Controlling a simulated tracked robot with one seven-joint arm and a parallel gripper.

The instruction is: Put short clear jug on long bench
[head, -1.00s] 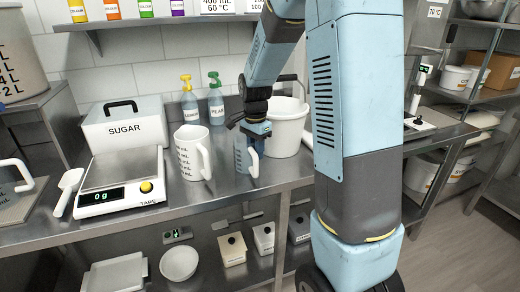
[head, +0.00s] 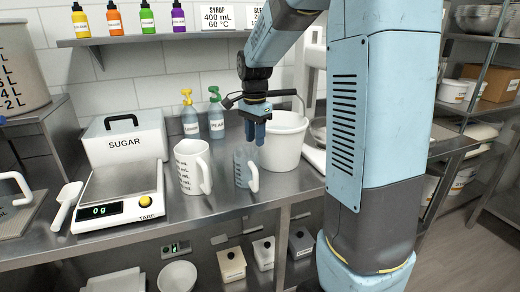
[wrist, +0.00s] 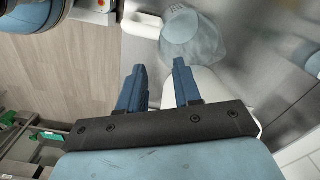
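The short clear jug (head: 241,168), bluish and see-through with a white handle, stands upright on the long steel bench (head: 222,205), between the tall white jug and the white bucket. It also shows in the wrist view (wrist: 192,38), beyond my fingertips. My gripper (head: 255,138) is above the jug, apart from it. In the wrist view its two blue fingers (wrist: 158,68) are spread with nothing between them.
The white bucket (head: 283,145) stands close to the right of my gripper. The tall white jug (head: 190,168) is left of the short one. A scale (head: 115,210), sugar bin (head: 124,146) and two pump bottles (head: 216,118) also stand there. A shelf (head: 150,38) hangs above.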

